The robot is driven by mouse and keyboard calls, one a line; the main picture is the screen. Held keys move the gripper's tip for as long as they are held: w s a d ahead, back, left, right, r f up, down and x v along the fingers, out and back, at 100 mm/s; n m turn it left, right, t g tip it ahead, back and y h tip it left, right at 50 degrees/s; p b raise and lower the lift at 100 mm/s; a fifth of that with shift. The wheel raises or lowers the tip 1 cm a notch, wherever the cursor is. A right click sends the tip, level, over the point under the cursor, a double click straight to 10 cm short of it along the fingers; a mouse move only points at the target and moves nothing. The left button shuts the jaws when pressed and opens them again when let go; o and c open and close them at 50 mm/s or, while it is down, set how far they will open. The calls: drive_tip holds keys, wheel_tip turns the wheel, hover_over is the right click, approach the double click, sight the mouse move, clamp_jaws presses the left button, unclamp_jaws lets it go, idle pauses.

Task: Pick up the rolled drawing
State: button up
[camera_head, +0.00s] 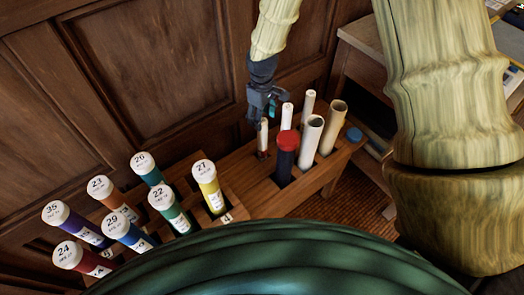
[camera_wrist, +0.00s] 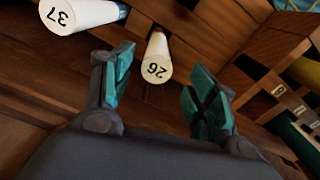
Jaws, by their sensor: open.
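My gripper (camera_head: 264,108) hangs over the far side of a wooden rack, near the panelled wall. Its two teal-padded fingers stand apart in the wrist view (camera_wrist: 160,93). A thin white rolled drawing (camera_head: 263,137) stands in the rack just below the gripper. In the wrist view a white roll (camera_wrist: 157,58) lies between and beyond the fingers, apart from both; its end number looks like 26, upside down. A second white roll (camera_wrist: 84,13), marked 37, is outside the left finger. Two more thin white rolls (camera_head: 286,118) (camera_head: 308,106) stand nearby in the rack.
The rack (camera_head: 262,200) also holds a dark tube with a red cap (camera_head: 286,160), a white tube (camera_head: 311,142) and a beige tube (camera_head: 330,130). Several numbered, capped tubes (camera_head: 160,205) stand at left. The wall (camera_head: 150,75) is close behind.

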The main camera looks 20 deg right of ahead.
sight(262, 135)
wheel_tip(262, 135, down, 8)
drive_tip(key=shift+w+r, duration=0.2)
drive_tip(key=shift+r, duration=0.05)
idle(0.4)
drive_tip(key=shift+d, duration=0.1)
drive_tip(key=shift+c, duration=0.5)
drive_tip(key=c, duration=1.1)
drive_tip(key=shift+r, duration=0.1)
